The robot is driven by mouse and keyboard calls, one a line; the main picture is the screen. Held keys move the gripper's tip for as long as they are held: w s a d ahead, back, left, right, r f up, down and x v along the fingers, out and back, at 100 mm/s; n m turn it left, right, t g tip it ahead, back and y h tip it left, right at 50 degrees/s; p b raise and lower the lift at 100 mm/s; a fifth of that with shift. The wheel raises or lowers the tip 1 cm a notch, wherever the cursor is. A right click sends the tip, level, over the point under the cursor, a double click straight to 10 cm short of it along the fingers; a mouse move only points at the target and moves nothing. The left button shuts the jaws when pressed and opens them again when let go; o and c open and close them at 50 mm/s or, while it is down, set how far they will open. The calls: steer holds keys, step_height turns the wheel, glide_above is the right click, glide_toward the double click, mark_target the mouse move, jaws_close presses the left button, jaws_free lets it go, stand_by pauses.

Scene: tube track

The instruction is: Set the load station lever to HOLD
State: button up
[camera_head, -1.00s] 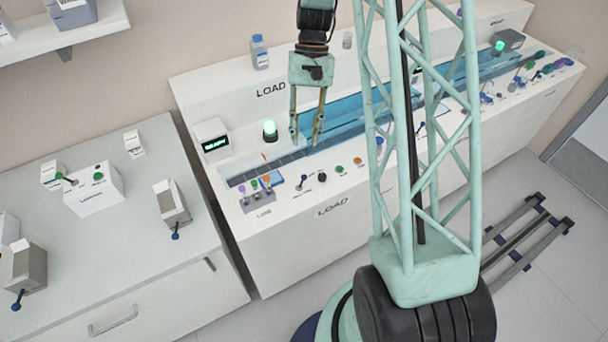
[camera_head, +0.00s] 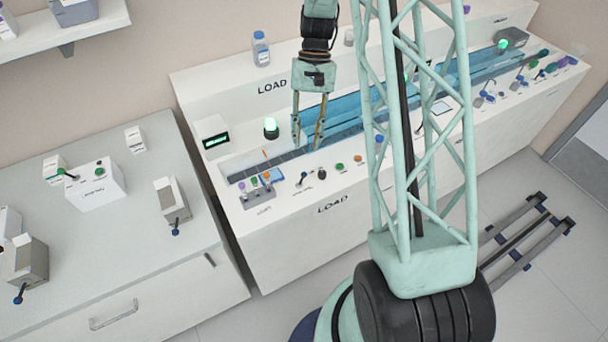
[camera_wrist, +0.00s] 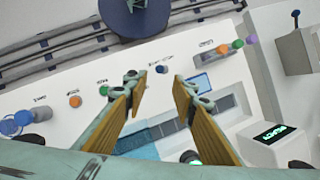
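The load station (camera_head: 333,208) is the white bench marked LOAD in the head view. A small dark lever (camera_head: 302,179) stands on its front ledge, beside a black knob (camera_head: 321,172). In the wrist view, the lever's blue ball (camera_wrist: 161,69) shows between and just beyond my fingertips; its label is too small to read. The lever's exact setting cannot be told. My gripper (camera_head: 307,143) is open and empty, pointing down above the bench, apart from the lever. Its two fingers are spread wide in the wrist view (camera_wrist: 161,86).
Green (camera_head: 339,167) and orange (camera_head: 358,159) buttons sit right of the lever. A panel with coloured knobs (camera_head: 258,194) is to its left. A blue-covered track (camera_head: 345,118) runs behind. A lit green lamp (camera_head: 271,128) and a display box (camera_head: 212,132) stand at the left.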

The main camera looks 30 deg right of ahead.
mark_target(304, 174)
steer(key=b+x, duration=0.1)
steer(key=x, duration=1.1)
steer(key=shift+s+a+f, duration=0.1)
steer(key=shift+s+f, duration=0.05)
steer(key=shift+f, duration=0.2)
steer(key=shift+c, duration=0.9)
steer(key=c, duration=0.7)
